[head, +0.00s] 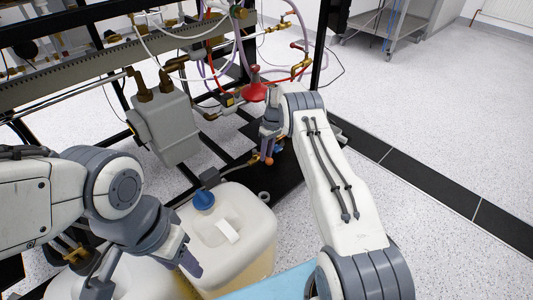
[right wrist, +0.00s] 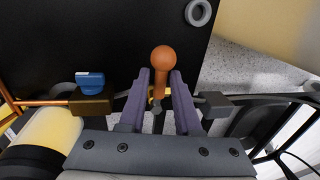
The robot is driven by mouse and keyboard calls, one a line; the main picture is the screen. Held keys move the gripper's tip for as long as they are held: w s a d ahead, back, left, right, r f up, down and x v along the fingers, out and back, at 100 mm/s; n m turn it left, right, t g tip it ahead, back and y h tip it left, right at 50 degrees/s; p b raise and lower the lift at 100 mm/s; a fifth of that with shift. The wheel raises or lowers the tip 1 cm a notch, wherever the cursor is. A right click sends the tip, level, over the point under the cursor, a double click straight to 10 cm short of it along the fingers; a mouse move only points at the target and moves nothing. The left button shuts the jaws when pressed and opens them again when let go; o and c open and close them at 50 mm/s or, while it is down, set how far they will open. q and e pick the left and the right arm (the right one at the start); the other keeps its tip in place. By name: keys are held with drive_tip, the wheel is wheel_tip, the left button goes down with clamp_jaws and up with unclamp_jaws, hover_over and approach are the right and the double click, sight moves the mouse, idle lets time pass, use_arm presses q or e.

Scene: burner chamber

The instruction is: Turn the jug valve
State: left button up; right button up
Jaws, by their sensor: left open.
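An orange ball-ended handle (head: 268,160), apparently the jug valve's handle, stands low behind the white jug (head: 245,215). In the right wrist view the orange handle (right wrist: 162,60) stands between my right gripper's purple fingers (right wrist: 160,90). Its ball reaches past the fingertips. The fingers look apart, with narrow gaps beside the stem. In the head view my right gripper (head: 269,145) points down at the handle, partly hidden by its wrist. My left gripper (head: 146,275) is open and empty over the jugs at the lower left.
The near jug has a blue cap (head: 203,200). A blue-handled fitting (right wrist: 90,83) sits left of the fingers in the wrist view. A grey tank (head: 165,125), a red funnel-like part (head: 254,91) and frame rails with hoses crowd behind. Speckled floor (head: 440,110) is free at right.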

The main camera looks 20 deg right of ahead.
drive_tip(key=shift+o, duration=0.6)
wheel_tip(320, 180, up, 10)
drive_tip(key=d+p, duration=0.2)
drive_tip(key=p, duration=0.2)
drive_tip(key=shift+w+r, duration=0.15)
drive_tip(key=shift+w, duration=0.25)
drive_tip(key=shift+a+r, duration=0.1)
drive_tip(key=shift+a, duration=0.05)
